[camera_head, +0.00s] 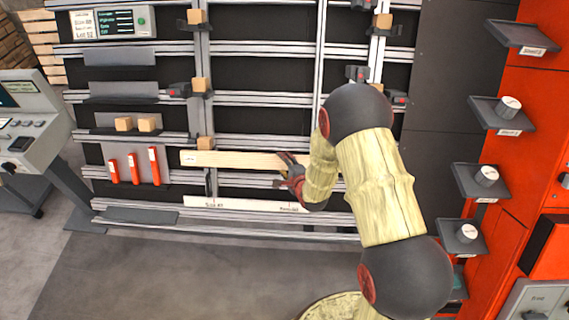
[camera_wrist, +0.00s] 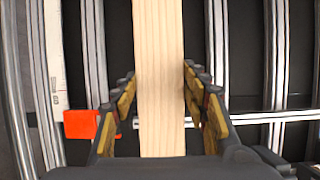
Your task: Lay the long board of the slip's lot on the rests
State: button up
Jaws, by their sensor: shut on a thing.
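A long pale wooden board (camera_head: 230,160) lies level across the lower part of the rack, with a small white label near its left end. My gripper (camera_head: 287,172) is shut on it towards its right side; my arm hides what lies beyond. In the wrist view the board (camera_wrist: 160,120) runs lengthwise between the two fingers of my gripper (camera_wrist: 160,85). A white slip (camera_head: 83,26) with print, where "Lot 12" seems readable, is at the top left beside a screen. Which parts are the rests is not clear; several wooden blocks (camera_head: 201,85) sit on the rack.
A white lettered strip (camera_head: 240,205) runs below the board. Several red upright pieces (camera_head: 134,168) stand at the lower left. A grey console (camera_head: 32,125) stands at the left. An orange-red cabinet (camera_head: 500,180) with small shelves is at the right. The front floor (camera_head: 190,275) is clear.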

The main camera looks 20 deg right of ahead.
jog(key=w, duration=0.1)
jog(key=w+f, duration=0.1)
jog(key=w+d+b, duration=0.1)
jog(key=shift+w+f, duration=0.15)
jog(key=shift+f, duration=0.2)
dwell(0.6)
